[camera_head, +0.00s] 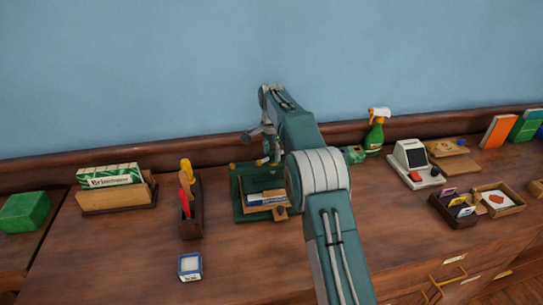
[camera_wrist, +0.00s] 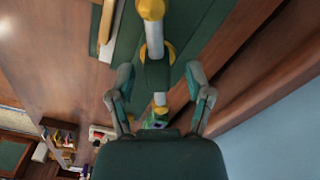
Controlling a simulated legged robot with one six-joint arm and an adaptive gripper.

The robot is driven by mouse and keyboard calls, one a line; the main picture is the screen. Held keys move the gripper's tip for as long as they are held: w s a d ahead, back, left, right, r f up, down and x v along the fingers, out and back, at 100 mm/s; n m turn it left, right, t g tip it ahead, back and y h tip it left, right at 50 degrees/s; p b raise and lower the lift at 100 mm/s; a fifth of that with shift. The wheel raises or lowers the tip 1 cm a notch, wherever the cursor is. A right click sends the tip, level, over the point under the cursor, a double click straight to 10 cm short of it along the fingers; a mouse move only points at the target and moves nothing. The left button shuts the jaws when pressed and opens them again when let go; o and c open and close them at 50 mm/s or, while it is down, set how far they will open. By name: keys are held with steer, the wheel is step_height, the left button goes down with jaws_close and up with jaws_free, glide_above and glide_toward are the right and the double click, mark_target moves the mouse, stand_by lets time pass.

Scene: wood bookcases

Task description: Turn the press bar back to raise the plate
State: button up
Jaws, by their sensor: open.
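The green press (camera_head: 238,207) stands on the wooden top near the back, with a white and blue booklet (camera_head: 262,198) on its bed. In the wrist view its press bar (camera_wrist: 154,38) is a grey rod with yellow ends through a dark green hub (camera_wrist: 157,74). My gripper (camera_wrist: 159,70) is open, with one finger on each side of the hub and a visible gap to each. In the head view my gripper (camera_head: 266,145) is over the press's back, and my arm hides its right part. The plate cannot be made out clearly.
A small blue-white box (camera_head: 190,266) lies in front. A spray bottle (camera_head: 375,132) and a card terminal (camera_head: 414,165) stand to the right. A wooden ledge runs behind.

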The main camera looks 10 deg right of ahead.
steer(key=shift+d+f, duration=0.2)
steer(key=shift+f, duration=0.35)
steer(key=shift+a, duration=0.2)
jaws_close()
steer(key=shift+n, duration=0.4)
steer(key=n, duration=0.4)
steer(key=shift+n, duration=0.4)
steer(key=n, duration=1)
steer(key=shift+n, duration=0.4)
steer(key=n, duration=0.6)
